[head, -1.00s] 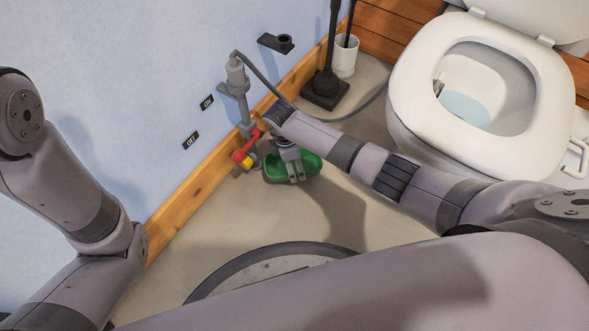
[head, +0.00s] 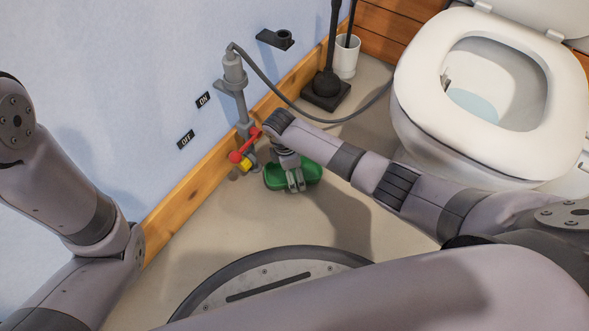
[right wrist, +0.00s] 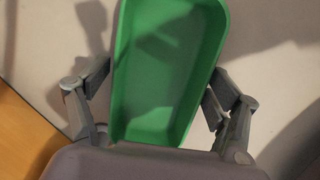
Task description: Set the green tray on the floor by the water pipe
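The green tray (head: 312,172) is a shallow rounded dish on the floor beside the grey water pipe (head: 236,95), just right of the pipe's red-handled valve. My right gripper (head: 296,185) is low over the tray and hides its middle. In the right wrist view the tray (right wrist: 165,70) lies between the two spread fingers (right wrist: 157,95). A narrow gap shows at the left finger; the right finger is very close to the rim, and contact cannot be told. My left arm is at the left; its gripper is out of view.
The red valve handle (head: 244,150) is close to my right wrist. A grey hose (head: 300,110) runs from the pipe toward the toilet (head: 490,95). The floor in front of the tray is clear.

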